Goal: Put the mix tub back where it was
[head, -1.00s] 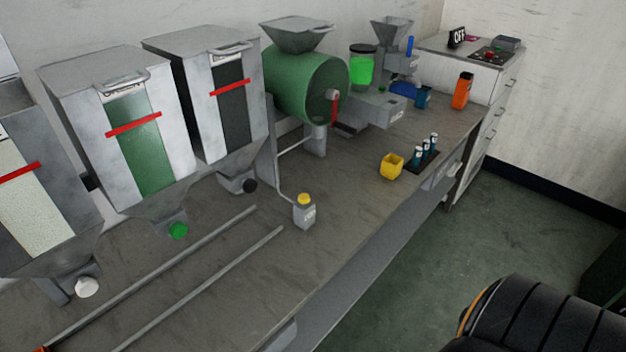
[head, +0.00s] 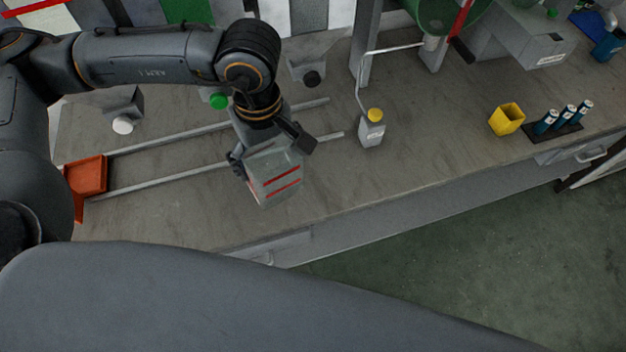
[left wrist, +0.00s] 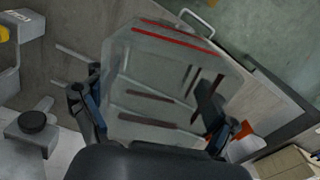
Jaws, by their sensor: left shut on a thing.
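The mix tub (head: 275,180) is a clear, greyish box with red lines on its side. My left gripper (head: 272,154) is shut on it, with a finger on either side. In the head view the tub hangs tilted over the front part of the bench, by the two rails; I cannot tell how far above the surface it is. In the left wrist view the tub (left wrist: 165,85) fills the middle, between the two fingers (left wrist: 155,112). My right gripper is not in view.
Two metal rails (head: 170,180) run along the bench (head: 350,190), with an orange tray-like piece (head: 88,176) at their left end. A yellow-capped bottle (head: 371,130), a yellow cup (head: 506,119) and several blue tubes (head: 567,115) stand right. Hopper outlets (head: 219,101) hang behind.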

